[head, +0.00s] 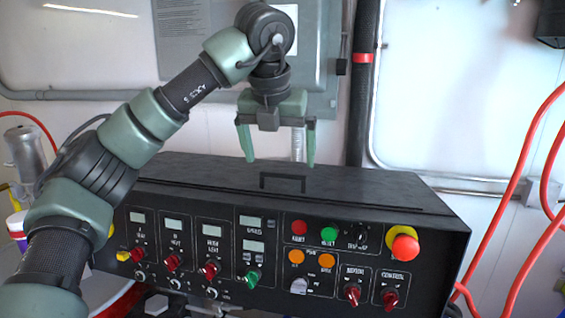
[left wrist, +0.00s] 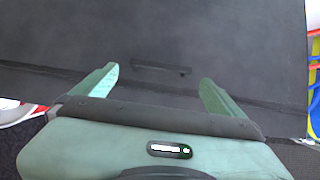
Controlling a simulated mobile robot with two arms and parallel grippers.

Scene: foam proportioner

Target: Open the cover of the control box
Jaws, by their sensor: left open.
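The black control box (head: 320,213) stands in the middle of the head view, with knobs, buttons and small displays on its front panel. Its dark top cover (head: 365,185) is closed and carries a flat black handle (head: 283,183) near the middle. My left gripper (head: 278,160) is open and empty above and just behind the handle in the head view, fingers pointing down. In the left wrist view the cover (left wrist: 200,40) fills most of the picture. The handle (left wrist: 160,68) lies between the two open fingers of my left gripper (left wrist: 160,80), apart from them. My right gripper is not seen.
A grey wall cabinet (head: 320,40) and a black vertical hose (head: 362,90) stand behind the box. Red hoses (head: 525,170) hang at the right. A red-and-yellow emergency stop (head: 404,245) sticks out from the panel's right side. The air above the cover's right half is clear.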

